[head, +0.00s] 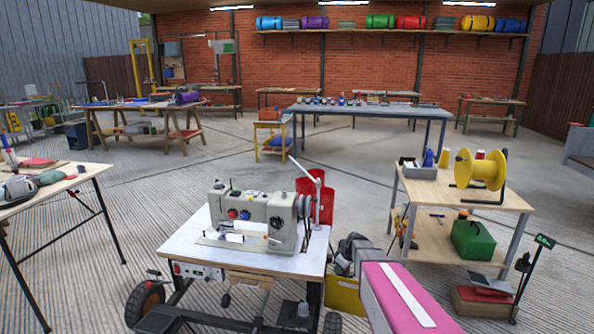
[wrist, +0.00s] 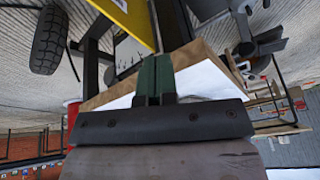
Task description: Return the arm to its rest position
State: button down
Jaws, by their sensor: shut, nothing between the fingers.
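My gripper (wrist: 155,78) shows in the wrist view with its two green fingers together and nothing between them. The fingers overlap the wooden edge of the sewing table (wrist: 196,60) in that picture; I cannot tell whether they touch it. In the head view the sewing table (head: 185,246) has a white top and carries a pale sewing machine (head: 283,215). My arm is at its right side, low in the picture. The fingertips cannot be made out there.
A yellow box (head: 343,296) stands beside the sewing table; it also shows in the wrist view (wrist: 128,14). A red bin (head: 313,188) is behind the table. A workbench (head: 480,190) with a yellow reel (head: 478,170) stands at the right. Open floor lies beyond.

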jog(key=s+r+m+g+h, duration=0.1)
jog(key=s+r+m, duration=0.4)
jog(key=s, duration=0.6)
jog(key=s+r+m+g+h, duration=0.1)
jog(key=s+r+m+h, duration=0.2)
jog(key=s+r, duration=0.3)
jog(key=s+m, duration=0.1)
jog(key=s, duration=0.4)
jog(key=shift+s+r+m, duration=0.15)
jog(key=shift+s+m, duration=0.2)
jog(key=shift+m, duration=0.05)
